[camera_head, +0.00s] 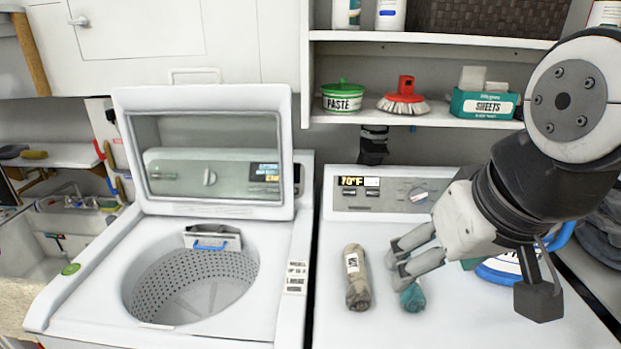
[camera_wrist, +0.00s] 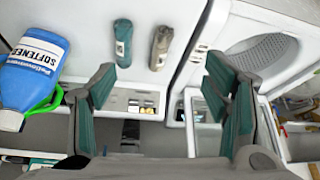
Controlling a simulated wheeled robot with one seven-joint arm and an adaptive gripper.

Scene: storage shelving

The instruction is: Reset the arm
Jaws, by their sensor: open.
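My gripper (camera_head: 393,262) is open and empty above the white top of the right-hand machine (camera_head: 335,325). In the wrist view its two teal-padded fingers (camera_wrist: 160,64) stand wide apart with nothing between them. A beige rolled bundle (camera_head: 356,278) lies on the machine top, left of the fingers. A teal rolled bundle (camera_head: 412,297) lies beside it, partly hidden behind my fingers in the head view. Both also show in the wrist view, the teal one (camera_wrist: 122,42) and the beige one (camera_wrist: 161,46), beyond the fingertips.
A washer (camera_head: 90,300) with its lid (camera_head: 125,150) raised stands to the left. A blue softener bottle (camera_wrist: 30,70) stands near my gripper. A shelf above holds a paste tub (camera_head: 343,98), a red brush (camera_head: 405,90) and a sheets box (camera_head: 484,105).

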